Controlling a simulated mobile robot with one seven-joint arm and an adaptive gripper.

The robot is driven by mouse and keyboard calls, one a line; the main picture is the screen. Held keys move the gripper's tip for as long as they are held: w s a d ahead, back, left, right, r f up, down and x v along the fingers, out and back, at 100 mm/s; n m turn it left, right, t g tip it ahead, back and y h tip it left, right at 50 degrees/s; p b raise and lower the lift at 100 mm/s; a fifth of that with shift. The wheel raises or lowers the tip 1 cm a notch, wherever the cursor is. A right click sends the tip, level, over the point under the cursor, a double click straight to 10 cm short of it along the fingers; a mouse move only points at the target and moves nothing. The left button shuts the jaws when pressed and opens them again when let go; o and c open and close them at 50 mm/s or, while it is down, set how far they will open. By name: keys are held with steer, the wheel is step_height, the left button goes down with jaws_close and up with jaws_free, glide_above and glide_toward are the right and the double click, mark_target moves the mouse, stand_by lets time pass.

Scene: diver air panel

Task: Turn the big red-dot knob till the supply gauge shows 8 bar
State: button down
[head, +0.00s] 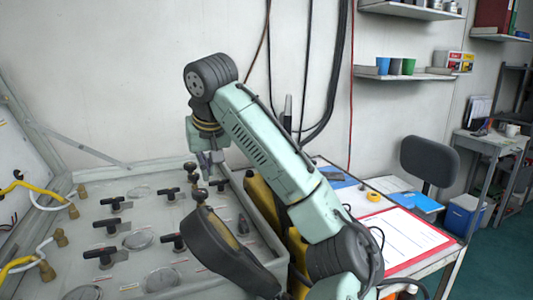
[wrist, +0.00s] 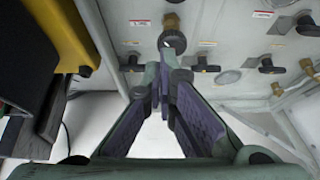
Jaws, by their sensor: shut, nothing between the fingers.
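My gripper (head: 208,170) points down over the far right part of the grey panel (head: 150,172) in the head view. In the wrist view its fingers (wrist: 163,62) are shut and empty. A round dark knob (wrist: 171,39) with a brass stem shows just past the fingertips. I cannot tell whether they touch it, and no red dot is clear on it. In the head view a dark knob on brass (head: 200,196) stands just below the gripper; I cannot tell if it is the same one. Several round gauges, such as this one (head: 138,240), are too small to read.
Several black lever handles (head: 113,204) stand on the panel. Brass fittings with yellow and white hoses (head: 60,238) line its left side. A yellow object (wrist: 62,35) is close at left in the wrist view. A desk with a red-edged sheet (head: 405,238) stands at right.

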mark_target(196, 195)
steer(key=shift+w+a+f+b, duration=0.1)
steer(key=shift+f+b, duration=0.85)
steer(key=shift+f, duration=2.55)
steer(key=shift+w+a+p, duration=0.25)
steer(key=shift+a+p, duration=0.05)
steer(key=shift+p, duration=0.05)
steer(key=shift+s+a, duration=0.15)
steer(key=shift+a, duration=0.05)
steer(key=shift+s+a+p, duration=0.2)
steer(key=shift+a+p, duration=0.15)
steer(key=shift+p, duration=0.3)
steer(key=shift+s+a+r, duration=0.15)
steer(key=shift+s, duration=0.15)
steer(key=shift+s+a, duration=0.1)
steer(key=shift+a, duration=0.2)
steer(key=shift+s+a, duration=0.1)
steer(key=shift+s, duration=0.05)
